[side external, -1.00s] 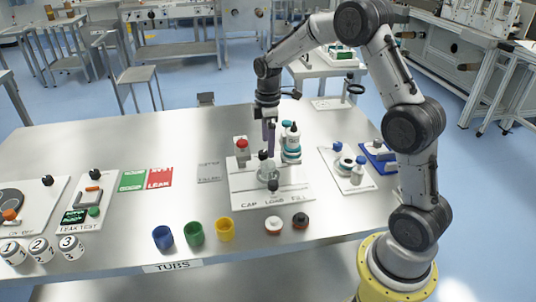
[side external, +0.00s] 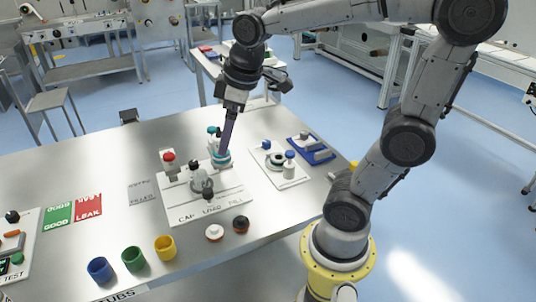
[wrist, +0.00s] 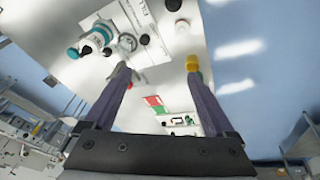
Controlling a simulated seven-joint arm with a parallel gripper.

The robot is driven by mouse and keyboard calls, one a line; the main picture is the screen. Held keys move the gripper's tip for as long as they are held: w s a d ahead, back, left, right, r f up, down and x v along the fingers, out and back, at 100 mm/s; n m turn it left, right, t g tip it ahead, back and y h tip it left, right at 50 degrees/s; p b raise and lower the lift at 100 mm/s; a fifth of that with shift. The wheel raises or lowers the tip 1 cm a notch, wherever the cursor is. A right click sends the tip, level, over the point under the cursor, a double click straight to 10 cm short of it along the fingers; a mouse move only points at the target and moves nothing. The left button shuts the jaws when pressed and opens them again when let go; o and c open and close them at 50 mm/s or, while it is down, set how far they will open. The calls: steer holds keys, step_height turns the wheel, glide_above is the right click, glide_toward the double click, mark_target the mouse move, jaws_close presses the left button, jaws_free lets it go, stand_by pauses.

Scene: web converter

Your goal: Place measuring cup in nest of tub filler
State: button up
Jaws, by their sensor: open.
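The filler station (side external: 238,205) is a white plate lettered "CAP LOAD FILL". A small grey, glassy cup (side external: 201,184), which looks like the measuring cup, stands on it; whether it sits in a nest is too small to tell. It also shows in the wrist view (wrist: 127,42), beyond the left fingertip. A white and teal bottle (side external: 221,160) stands behind it and shows in the wrist view (wrist: 90,42). My gripper (side external: 224,150) is tilted, its purple fingers in front of the bottle in the side view. In the wrist view its fingers (wrist: 157,77) are spread and empty.
Blue (side external: 100,269), green (side external: 133,258) and yellow (side external: 165,248) tubs line the front edge. A red-topped post (side external: 169,161) stands at the plate's back left. Another white plate (side external: 279,170) and a blue tray (side external: 311,151) lie right. Table left of the plate is largely clear.

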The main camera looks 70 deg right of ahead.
steer(key=s+a+f+m+t, duration=0.2)
steer(key=s+a+m, duration=0.1)
steer(key=s, duration=0.7)
